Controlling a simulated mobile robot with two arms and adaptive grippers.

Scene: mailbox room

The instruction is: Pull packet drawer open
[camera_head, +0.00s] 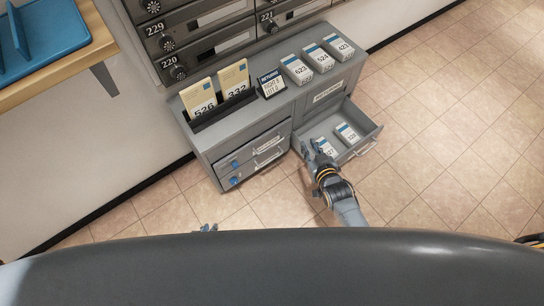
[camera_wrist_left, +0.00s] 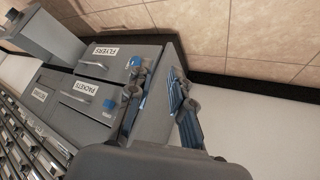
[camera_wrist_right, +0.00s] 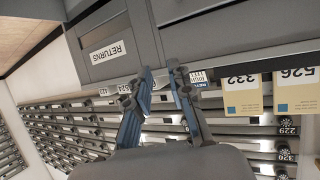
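The packets drawer (camera_wrist_left: 82,102) is the upper left drawer of a grey cabinet. It has a white label, a bar handle (camera_wrist_left: 75,96) and a blue knob (camera_wrist_left: 109,104). It looks shut in the left wrist view and also shows in the head view (camera_head: 247,152).
The flyers drawer (camera_wrist_left: 112,60) is shut below the packets drawer. The open drawer at the right holds small boxes (camera_head: 347,133). Numbered cards (camera_head: 235,78) and boxes (camera_head: 320,57) stand on the cabinet top. Mailboxes rise behind. The tiled floor (camera_head: 460,160) is clear.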

